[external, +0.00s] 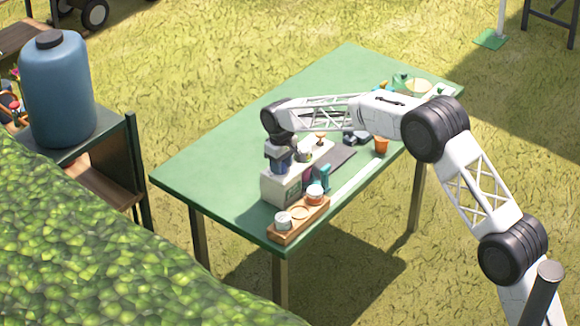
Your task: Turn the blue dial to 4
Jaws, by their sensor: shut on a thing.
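A white box-shaped unit (272,189) stands near the front corner of the green table (222,158). My gripper (279,163) points down at the top of this unit, at its left end. It is shut on a small blue part there, which I take to be the blue dial. The fingers cover most of the dial. Its pointer and any numbers are too small or hidden to read.
A wooden tray (300,227) with small pots stands in front of the unit. An orange pot (381,145) stands farther right. The table's left part is clear.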

